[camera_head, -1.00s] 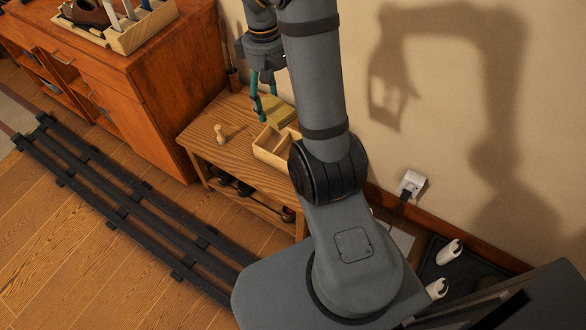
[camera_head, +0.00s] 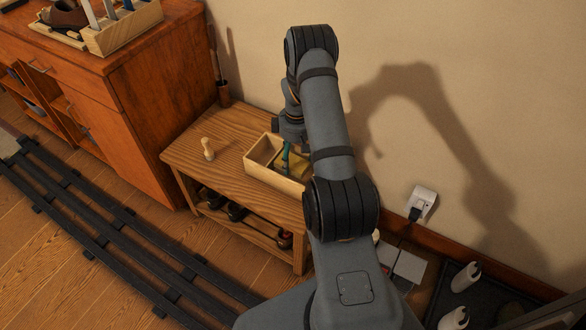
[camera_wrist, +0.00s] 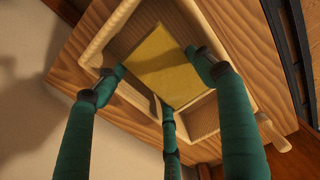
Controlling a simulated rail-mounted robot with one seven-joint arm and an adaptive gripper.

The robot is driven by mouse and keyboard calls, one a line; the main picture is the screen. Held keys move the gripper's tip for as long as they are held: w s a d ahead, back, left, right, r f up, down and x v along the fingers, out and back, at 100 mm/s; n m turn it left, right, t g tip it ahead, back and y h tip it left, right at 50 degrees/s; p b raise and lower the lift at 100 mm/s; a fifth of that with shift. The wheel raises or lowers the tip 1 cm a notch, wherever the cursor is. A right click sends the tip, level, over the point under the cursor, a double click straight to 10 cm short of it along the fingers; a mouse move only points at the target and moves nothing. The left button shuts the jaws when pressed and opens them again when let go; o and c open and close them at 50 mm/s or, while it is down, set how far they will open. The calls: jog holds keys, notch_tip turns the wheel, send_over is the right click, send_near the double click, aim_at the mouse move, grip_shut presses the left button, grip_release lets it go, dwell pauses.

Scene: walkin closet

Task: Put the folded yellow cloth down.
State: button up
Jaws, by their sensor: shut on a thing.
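The folded yellow cloth (camera_head: 291,163) is a flat, squarish pad. In the wrist view the cloth (camera_wrist: 160,62) lies between the teal fingers of my gripper (camera_wrist: 163,78), which is shut on it. The cloth is at the larger compartment of a light wooden divided box (camera_wrist: 112,27). In the head view the box (camera_head: 256,172) stands on a low wooden bench (camera_head: 225,128), and my gripper (camera_head: 287,158) reaches down into its outline. I cannot tell whether the cloth touches the box floor. My arm hides part of the box.
A small wooden peg (camera_head: 207,148) stands on the bench left of the box. A smaller box compartment (camera_wrist: 200,118) looks empty. A dark pot with a stick (camera_head: 223,92) is at the bench's back. A tall wooden cabinet (camera_head: 135,100) stands left; the wall is behind.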

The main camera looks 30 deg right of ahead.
aim_at(295, 166)
jog(key=shift+f, duration=2.25)
jog(key=shift+f+b, duration=0.2)
jog(key=shift+b, duration=0.2)
jog(key=o, duration=0.8)
jog(key=shift+c, duration=0.2)
jog(key=shift+r, duration=0.1)
notch_tip(295, 166, up, 12)
jog(key=shift+s+r+p, duration=0.1)
jog(key=shift+r+p, duration=0.05)
jog(key=shift+p, duration=0.75)
